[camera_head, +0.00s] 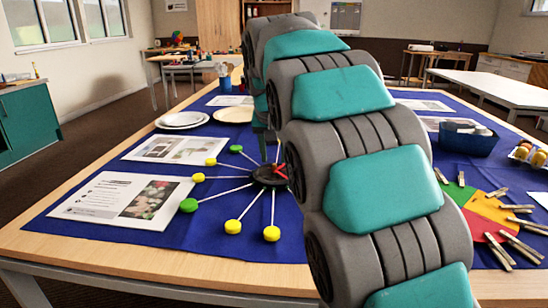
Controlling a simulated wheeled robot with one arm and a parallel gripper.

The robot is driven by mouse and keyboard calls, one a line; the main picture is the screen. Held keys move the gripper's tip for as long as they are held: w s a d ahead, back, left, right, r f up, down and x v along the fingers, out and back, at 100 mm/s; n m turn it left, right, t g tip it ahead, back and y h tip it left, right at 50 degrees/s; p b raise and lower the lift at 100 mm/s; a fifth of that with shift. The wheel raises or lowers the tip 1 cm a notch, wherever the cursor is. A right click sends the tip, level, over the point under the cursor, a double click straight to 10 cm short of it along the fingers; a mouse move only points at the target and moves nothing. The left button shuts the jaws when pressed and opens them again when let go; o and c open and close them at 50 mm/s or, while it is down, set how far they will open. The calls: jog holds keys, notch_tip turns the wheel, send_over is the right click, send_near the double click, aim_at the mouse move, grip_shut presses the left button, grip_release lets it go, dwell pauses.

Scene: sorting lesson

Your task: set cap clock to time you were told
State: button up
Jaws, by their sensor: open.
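The cap clock lies on the blue cloth (175,228) near the middle of the table. Its dark round hub (266,177) has thin pale sticks fanning out, with yellow and green caps at their ends. A yellow cap (271,233) is nearest to me. A green cap (189,206) is at the lower left and another green cap (236,149) at the upper left. A red hand (281,171) shows at the hub; its exact direction is unclear. My arm hides the clock's right side. The arm arches over and down behind the hub, and its own links hide my gripper.
Printed sheets (125,200) and plates (182,120) lie on the left. On the right are a colored sector board (487,207) with clothespins (522,247), a dark blue tub (467,138) and a tray of round items (528,152).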

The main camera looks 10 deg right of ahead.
jog(key=shift+x, duration=1)
jog(key=shift+r, duration=0.1)
grip_shut()
